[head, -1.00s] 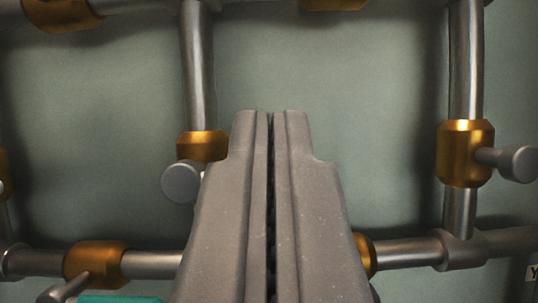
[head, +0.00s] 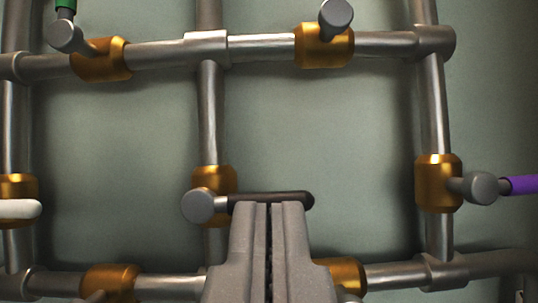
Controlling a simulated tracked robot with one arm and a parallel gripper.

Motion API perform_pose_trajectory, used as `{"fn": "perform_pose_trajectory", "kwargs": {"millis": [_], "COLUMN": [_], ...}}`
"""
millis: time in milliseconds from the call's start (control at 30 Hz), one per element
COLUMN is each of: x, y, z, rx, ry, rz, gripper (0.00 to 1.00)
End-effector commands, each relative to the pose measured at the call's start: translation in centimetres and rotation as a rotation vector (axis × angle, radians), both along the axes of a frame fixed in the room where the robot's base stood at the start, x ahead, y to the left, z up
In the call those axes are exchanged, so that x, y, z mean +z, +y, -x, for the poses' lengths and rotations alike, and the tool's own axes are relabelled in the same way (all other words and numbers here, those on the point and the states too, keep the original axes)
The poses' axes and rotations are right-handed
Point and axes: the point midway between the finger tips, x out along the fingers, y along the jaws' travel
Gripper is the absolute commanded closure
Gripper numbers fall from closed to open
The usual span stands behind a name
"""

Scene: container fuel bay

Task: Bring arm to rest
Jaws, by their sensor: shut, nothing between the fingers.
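My gripper (head: 270,208) is at the bottom middle of the head view, its two grey fingers shut together with nothing between them. Just beyond the fingertips is a valve with a black handle (head: 290,198), lying level and pointing right from a brass body (head: 213,180) on the middle upright pipe. The fingertips overlap the black handle in the picture; I cannot tell whether they touch it.
A grid of steel pipes (head: 265,47) runs over a grey-green wall (head: 330,115). Other brass valves have a green handle (head: 65,6), a white handle (head: 20,208) and a purple handle (head: 522,185). A brass valve at the bottom right (head: 348,276) is partly hidden by my gripper.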

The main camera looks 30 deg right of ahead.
Motion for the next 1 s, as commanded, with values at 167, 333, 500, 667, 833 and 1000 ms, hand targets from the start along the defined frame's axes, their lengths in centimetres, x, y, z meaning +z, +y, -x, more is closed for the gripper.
{"fn": "perform_pose_trajectory", "kwargs": {"millis": [167,333,500,667,833,1000], "x": [2.5,6.6,11.0,15.3,20.1,24.7], "y": [1.8,4.9,8.4,12.0,16.1,20.5], "z": [-2.2,-5.1,-6.7,-6.9,-5.5,-2.5], "rx": [0.053,0.128,0.19,0.239,0.289,0.341], "ry": [0.055,0.159,0.266,0.358,0.447,0.536], "rz": [0.011,0.015,0.008,-0.01,-0.035,-0.066], "gripper": [1.0,1.0,1.0,1.0,1.0,1.0]}}
